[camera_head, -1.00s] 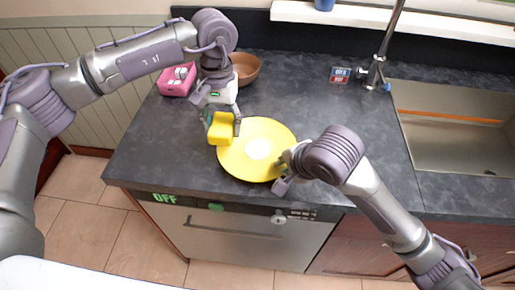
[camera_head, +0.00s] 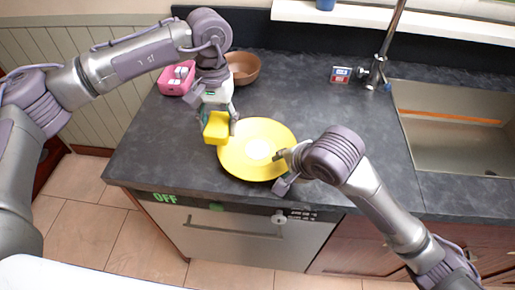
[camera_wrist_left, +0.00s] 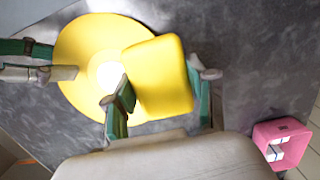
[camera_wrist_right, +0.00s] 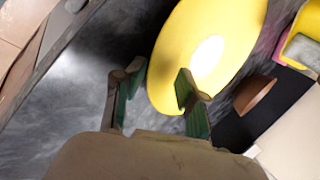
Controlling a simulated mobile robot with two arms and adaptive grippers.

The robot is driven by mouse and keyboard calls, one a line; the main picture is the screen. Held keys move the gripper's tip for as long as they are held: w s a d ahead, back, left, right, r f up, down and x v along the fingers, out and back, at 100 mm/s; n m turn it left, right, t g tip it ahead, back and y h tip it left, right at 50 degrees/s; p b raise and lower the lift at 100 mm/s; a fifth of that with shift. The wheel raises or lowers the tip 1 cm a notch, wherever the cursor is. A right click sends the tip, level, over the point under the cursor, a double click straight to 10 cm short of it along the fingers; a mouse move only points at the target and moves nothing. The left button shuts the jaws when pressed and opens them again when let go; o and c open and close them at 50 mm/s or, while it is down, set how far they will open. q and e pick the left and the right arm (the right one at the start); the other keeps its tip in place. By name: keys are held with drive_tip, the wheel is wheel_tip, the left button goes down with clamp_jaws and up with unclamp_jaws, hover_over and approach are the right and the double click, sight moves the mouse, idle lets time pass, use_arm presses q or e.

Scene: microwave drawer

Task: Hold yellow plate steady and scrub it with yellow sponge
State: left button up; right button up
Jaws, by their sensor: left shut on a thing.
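The yellow plate (camera_head: 270,165) lies on the dark counter, with a pale round centre. My left gripper (camera_head: 219,117) is shut on the yellow sponge (camera_head: 215,129), over the plate's upper left rim in the head view. The sponge shows between the green-padded fingers in the left wrist view (camera_wrist_left: 160,75), covering part of the plate (camera_wrist_left: 85,50). I cannot tell whether it touches the plate. My right gripper (camera_head: 283,170) is at the plate's right rim. In the right wrist view its fingers (camera_wrist_right: 157,88) are apart, one overlapping the plate's edge (camera_wrist_right: 195,35), the other outside it.
A pink holder (camera_head: 176,82) and a brown bowl (camera_head: 243,68) stand behind my left gripper. A sink (camera_head: 450,150) with a tap (camera_head: 378,70) is at the right, with a small box (camera_head: 341,75) beside it. The counter's front edge is close to the plate.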

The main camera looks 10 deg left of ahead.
drive_tip(key=v, duration=1.2)
idle(0.3)
